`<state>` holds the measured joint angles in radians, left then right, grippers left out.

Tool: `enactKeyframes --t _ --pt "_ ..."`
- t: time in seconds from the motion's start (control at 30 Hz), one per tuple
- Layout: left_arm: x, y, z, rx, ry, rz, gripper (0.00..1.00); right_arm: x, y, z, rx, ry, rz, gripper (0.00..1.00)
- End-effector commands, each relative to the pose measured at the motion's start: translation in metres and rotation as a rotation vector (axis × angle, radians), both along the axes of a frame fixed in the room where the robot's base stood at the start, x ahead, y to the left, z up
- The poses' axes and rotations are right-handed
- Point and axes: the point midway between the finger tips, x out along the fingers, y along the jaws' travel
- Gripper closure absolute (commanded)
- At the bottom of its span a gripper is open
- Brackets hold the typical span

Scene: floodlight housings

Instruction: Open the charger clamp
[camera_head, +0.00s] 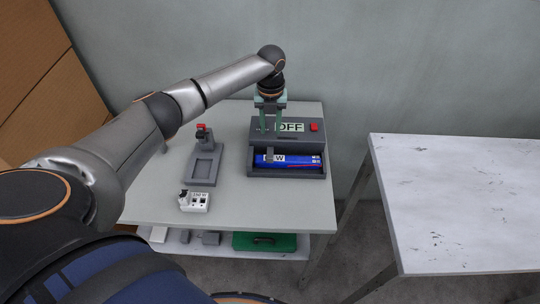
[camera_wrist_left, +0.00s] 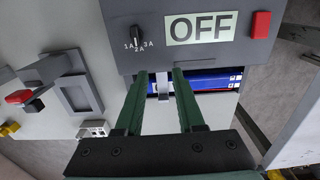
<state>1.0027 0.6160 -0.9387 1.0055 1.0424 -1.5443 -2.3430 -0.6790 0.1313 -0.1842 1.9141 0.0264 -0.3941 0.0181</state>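The charger (camera_head: 257,141) is a dark grey box on the grey table; it also shows in the left wrist view (camera_wrist_left: 190,55). Its display reads OFF. A blue battery (camera_head: 300,161) lies in its front bay. A small grey clamp tab (camera_head: 270,157) stands over the battery's left part; in the left wrist view the light grey tab (camera_wrist_left: 163,86) appears between my green fingers. My left gripper (camera_head: 271,133) points down over the charger with its fingers apart, one on each side of the tab in the wrist view (camera_wrist_left: 162,75). Contact cannot be told. My right gripper is not in view.
A red button (camera_head: 314,127) and a current knob (camera_wrist_left: 136,34) are on the charger. Left of it stand a grey fixture (camera_head: 202,170) with a red-topped clamp (camera_head: 202,127) and a white block (camera_head: 194,202). A green case (camera_head: 270,242) is on the lower shelf. A white table (camera_head: 460,200) stands right.

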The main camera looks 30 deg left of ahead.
Motion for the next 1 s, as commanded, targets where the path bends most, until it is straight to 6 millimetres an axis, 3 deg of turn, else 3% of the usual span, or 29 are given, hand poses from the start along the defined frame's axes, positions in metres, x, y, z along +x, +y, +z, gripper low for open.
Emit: enactKeyframes --t 0.27,0.57,1.0 --pt "0.000 0.000 0.001 0.000 0.000 0.000 0.62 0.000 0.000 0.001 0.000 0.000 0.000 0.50" --pt "0.000 0.000 0.023 0.000 0.000 0.000 0.62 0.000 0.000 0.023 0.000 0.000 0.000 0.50" --pt "0.000 0.000 0.040 0.000 0.000 0.000 0.62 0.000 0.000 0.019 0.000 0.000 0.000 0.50"
